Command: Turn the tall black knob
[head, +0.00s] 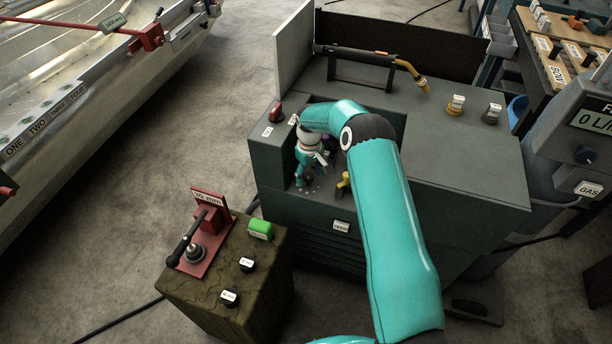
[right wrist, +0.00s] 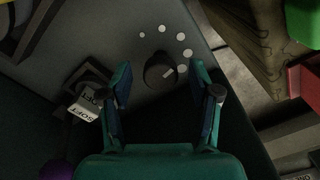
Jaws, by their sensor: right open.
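A black knob (right wrist: 157,72) with a pale pointer mark stands on the grey panel in the right wrist view. White dots of growing size curve around its upper and right side. My right gripper (right wrist: 161,80) is open, with one finger on each side of the knob and visible gaps between; I cannot tell how far the tips are from the panel. In the head view my right gripper (head: 311,170) is inside the recess of the dark green machine (head: 460,165), and it mostly hides the knob there. My left gripper is out of view.
A label block reading SOFT (right wrist: 84,108) sits left of the gripper, and a purple knob (right wrist: 60,170) shows at the lower left. A yellow fitting (head: 343,183) stands in the recess. A stand with a red lever fixture (head: 208,222) is front left of the machine.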

